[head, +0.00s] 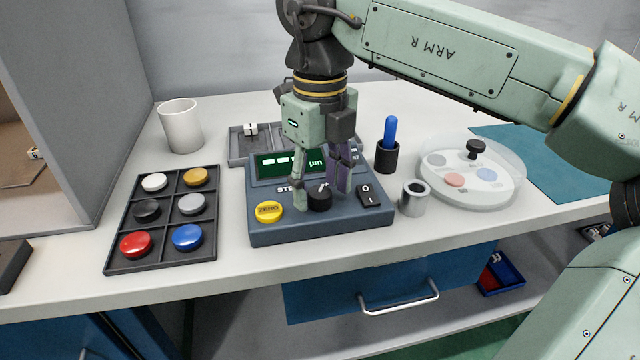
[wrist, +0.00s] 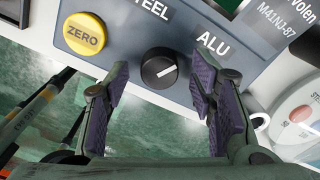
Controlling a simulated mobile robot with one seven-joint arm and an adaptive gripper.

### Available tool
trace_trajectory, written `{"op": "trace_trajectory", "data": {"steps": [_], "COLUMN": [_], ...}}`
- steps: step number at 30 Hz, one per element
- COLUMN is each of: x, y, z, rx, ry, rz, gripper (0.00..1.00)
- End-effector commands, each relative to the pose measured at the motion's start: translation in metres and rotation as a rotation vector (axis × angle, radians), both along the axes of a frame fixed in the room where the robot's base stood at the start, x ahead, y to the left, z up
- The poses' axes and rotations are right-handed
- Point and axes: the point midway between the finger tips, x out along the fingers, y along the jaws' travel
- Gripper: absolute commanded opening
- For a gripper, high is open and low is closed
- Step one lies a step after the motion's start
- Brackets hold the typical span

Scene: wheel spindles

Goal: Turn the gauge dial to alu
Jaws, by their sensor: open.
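The gauge (head: 300,233) is a dark blue-grey box on the bench with a lit green display (head: 280,165) reading in µm. Its black round dial (head: 319,201) sits on the sloped top between a yellow ZERO button (head: 268,211) and a rocker switch (head: 369,194). In the wrist view the dial (wrist: 162,69) has a short white pointer line, slanted up to the right. STEEL is printed above it and ALU (wrist: 213,43) to its upper right. My gripper (head: 327,190) points down at the dial, open, with one purple-padded finger on each side; contact is not visible.
A tray of several coloured buttons (head: 122,240) lies left of the gauge, with a white cup (head: 181,126) behind it. To the right stand a black holder with a blue handle (head: 388,153), a metal ring (head: 414,198) and a clear-covered round dish (head: 475,190).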

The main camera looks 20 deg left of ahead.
Motion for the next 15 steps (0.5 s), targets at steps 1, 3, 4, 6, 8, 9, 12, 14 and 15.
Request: {"op": "trace_trajectory", "data": {"steps": [1, 3, 4, 6, 8, 9, 12, 14, 15], "x": [0.000, 0.000, 0.000, 0.000, 0.000, 0.000, 0.000, 0.000, 0.000], "y": [0.001, 0.001, 0.001, 0.001, 0.001, 0.001, 0.001, 0.001, 0.001], "z": [0.007, 0.019, 0.024, 0.037, 0.046, 0.052, 0.062, 0.066, 0.068], "rx": [0.001, 0.001, 0.001, 0.002, 0.002, 0.003, 0.002, 0.002, 0.002], "ry": [-0.002, -0.003, -0.003, -0.002, -0.002, -0.001, -0.001, -0.001, -0.001], "rz": [0.000, 0.000, 0.000, 0.001, 0.001, 0.001, 0.001, 0.001, 0.001], "gripper": [0.51, 0.51, 0.51, 0.51, 0.51, 0.51, 0.51, 0.51, 0.51]}}
